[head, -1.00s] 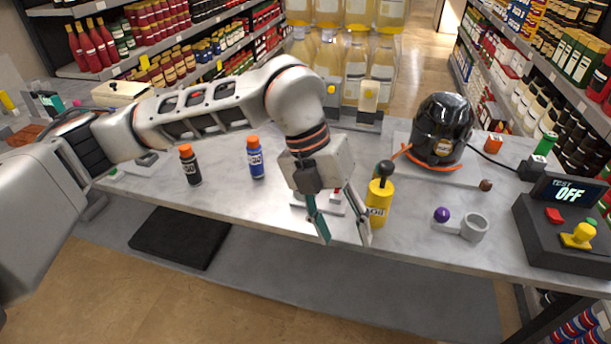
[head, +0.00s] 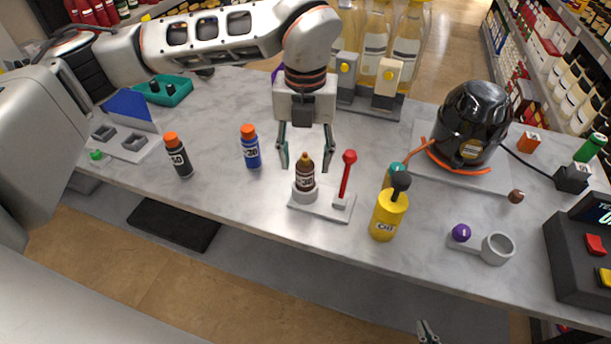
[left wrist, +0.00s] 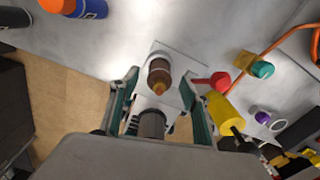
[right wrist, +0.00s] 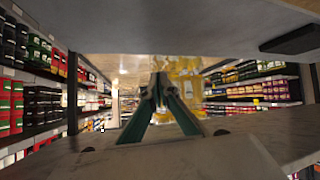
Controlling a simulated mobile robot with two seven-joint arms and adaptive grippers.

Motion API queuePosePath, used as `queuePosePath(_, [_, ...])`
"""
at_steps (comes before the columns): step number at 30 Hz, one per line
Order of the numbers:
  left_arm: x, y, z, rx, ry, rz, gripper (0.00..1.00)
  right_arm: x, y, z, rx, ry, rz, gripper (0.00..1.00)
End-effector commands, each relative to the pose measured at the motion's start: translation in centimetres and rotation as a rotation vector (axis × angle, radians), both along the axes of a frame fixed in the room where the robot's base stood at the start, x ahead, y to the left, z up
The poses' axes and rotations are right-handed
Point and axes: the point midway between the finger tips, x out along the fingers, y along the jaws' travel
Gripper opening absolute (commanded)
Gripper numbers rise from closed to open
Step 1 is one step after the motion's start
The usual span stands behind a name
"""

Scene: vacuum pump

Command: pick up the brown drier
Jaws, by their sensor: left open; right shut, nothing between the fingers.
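The brown drier (head: 305,172) is a small dark-brown bottle with a narrow tip. It stands upright in the round cup of a light-grey holder plate (head: 322,204) that also carries a red-knobbed lever (head: 347,172). In the left wrist view, the brown drier (left wrist: 159,75) shows between the fingertips. My left gripper (head: 305,163) is open, pointing down, with one finger on each side of the bottle; I cannot tell whether either finger touches it. My right gripper (head: 428,332) is at the bottom edge, below the table's front edge. The right wrist view shows it (right wrist: 160,85) shut and empty.
A yellow bottle (head: 388,215) with a dark knob stands right of the holder. Blue (head: 251,148) and black (head: 178,157) bottles with orange caps stand left. A black domed machine (head: 470,122) with an orange hose is at the back right. The front-left tabletop is clear.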

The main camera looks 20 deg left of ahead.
Motion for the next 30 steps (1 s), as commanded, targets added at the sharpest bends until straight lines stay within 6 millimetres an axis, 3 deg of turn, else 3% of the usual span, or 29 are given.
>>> queuePosePath(9, [-0.3, 0.0, -4.0, -0.001, 0.002, 0.0, 0.47, 1.0, 0.0, 1.3, 0.002, -0.022, -0.001, 0.0])
queuePosePath(17, [-0.3, 0.0, -4.4, -0.001, 0.001, 0.0, 0.47, 1.1, 0.1, 1.6, 0.004, -0.027, -0.001, 0.0])
queuePosePath(18, [-0.3, 0.0, -4.4, -0.001, 0.001, 0.0, 0.44, 1.1, 0.1, 1.6, 0.003, -0.027, -0.001, 0.0])
queuePosePath(23, [-0.3, 0.0, -4.4, -0.001, 0.001, 0.0, 0.02, 1.1, 0.0, 1.5, 0.003, -0.026, -0.001, 0.0])
queuePosePath(30, [-0.3, 0.0, -4.3, -0.002, 0.0, 0.0, 0.0, 0.9, 0.0, 1.2, 0.001, -0.02, -0.002, 0.0])
